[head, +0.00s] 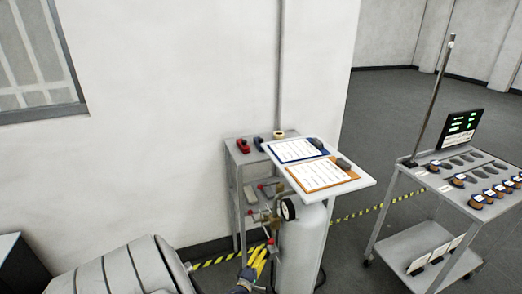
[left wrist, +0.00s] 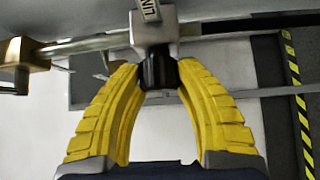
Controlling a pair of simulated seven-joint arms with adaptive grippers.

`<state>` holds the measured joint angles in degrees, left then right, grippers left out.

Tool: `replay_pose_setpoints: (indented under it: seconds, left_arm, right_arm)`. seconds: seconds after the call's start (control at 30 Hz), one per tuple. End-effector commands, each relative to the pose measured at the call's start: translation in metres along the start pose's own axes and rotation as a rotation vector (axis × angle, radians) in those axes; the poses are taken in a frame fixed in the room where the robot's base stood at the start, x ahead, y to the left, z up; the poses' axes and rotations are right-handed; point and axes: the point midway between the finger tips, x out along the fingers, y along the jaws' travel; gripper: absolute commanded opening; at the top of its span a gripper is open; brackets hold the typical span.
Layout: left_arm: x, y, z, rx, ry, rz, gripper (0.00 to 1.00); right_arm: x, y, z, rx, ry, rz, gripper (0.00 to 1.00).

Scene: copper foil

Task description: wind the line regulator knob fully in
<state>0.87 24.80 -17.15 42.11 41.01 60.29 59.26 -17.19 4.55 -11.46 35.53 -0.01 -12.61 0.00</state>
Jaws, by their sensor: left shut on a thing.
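The line regulator (left wrist: 156,28) is a pale block on a horizontal pipe in the left wrist view, with part of a label at the top edge. Its black knob (left wrist: 158,72) sticks out of the block toward me. My left gripper (left wrist: 157,78) has its yellow ribbed fingers closed on the knob from both sides, hiding part of it. In the head view the left gripper (head: 258,262) shows at the bottom centre, by the cylinder stand, and the knob is too small to make out. My right gripper is in neither view.
A grey gas cylinder (head: 304,245) with a round gauge (head: 288,209) stands beside the gripper, under a shelf (head: 345,187) with two clipboards. A brass fitting (left wrist: 22,66) sits on the pipe's left. A cart (head: 422,177) with spools and a display stands at right.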

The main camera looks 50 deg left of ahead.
Motion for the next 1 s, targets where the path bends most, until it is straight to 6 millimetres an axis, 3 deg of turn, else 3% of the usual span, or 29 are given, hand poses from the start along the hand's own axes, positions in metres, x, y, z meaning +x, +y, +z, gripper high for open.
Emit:
replay_pose_setpoints:
  seconds: [1.0]
  left_arm:
    - [0.0017,0.0011,-0.0003,0.123,0.002,0.124,0.05]
  right_arm:
    - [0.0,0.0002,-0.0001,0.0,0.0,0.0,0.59]
